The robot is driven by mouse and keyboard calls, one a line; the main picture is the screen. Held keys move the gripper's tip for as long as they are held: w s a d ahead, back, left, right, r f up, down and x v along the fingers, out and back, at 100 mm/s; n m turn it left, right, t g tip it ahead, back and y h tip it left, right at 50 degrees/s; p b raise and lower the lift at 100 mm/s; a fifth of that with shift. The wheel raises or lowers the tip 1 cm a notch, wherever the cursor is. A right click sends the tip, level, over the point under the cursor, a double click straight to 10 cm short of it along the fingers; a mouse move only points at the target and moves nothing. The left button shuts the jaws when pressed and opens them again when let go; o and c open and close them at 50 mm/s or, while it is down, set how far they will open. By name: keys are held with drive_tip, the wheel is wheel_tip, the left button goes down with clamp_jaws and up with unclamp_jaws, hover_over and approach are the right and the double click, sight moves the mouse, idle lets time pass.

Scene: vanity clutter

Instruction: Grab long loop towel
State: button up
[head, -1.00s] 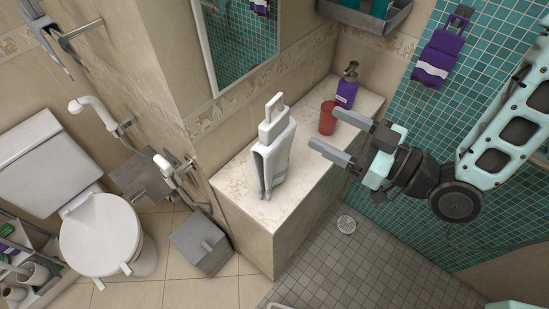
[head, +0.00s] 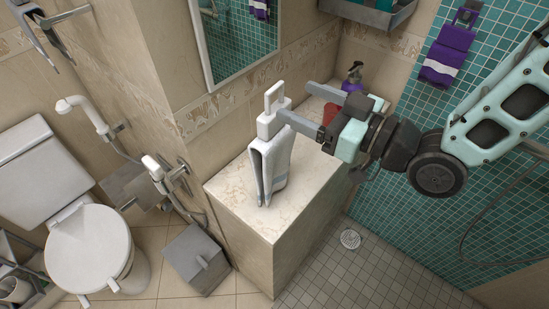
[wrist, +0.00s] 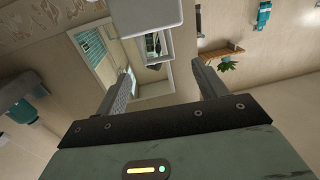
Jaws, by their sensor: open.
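The pale grey towel (head: 270,165) stands draped upright on the counter, with a light block and a long loop (head: 274,97) rising from its top. My gripper (head: 294,101) is open and comes in from the right at the height of the loop and block. Its nearer finger overlaps the right side of the block in the head view; I cannot tell whether they touch. In the wrist view, a pale block-like shape (wrist: 160,18) shows at the top, between and beyond the open fingers, probably the towel's top part.
The stone counter (head: 232,190) also holds a red cup (head: 330,113) and a purple pump bottle (head: 353,78), both partly hidden behind my gripper. A purple towel (head: 445,52) hangs on the teal wall. A mirror (head: 235,40) is behind the counter.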

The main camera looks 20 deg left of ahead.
sight(276, 91)
drive_tip(key=p+x, duration=0.1)
drive_tip(key=x, duration=0.2)
drive_tip(key=shift+w+a, duration=0.1)
drive_tip(key=shift+a, duration=0.1)
drive_tip(key=p+x, duration=0.4)
drive_tip(key=shift+w+a, duration=0.2)
drive_tip(key=shift+a, duration=0.1)
drive_tip(key=shift+w+a+f, duration=0.1)
drive_tip(key=shift+a, duration=0.1)
drive_tip(key=c, duration=1.4)
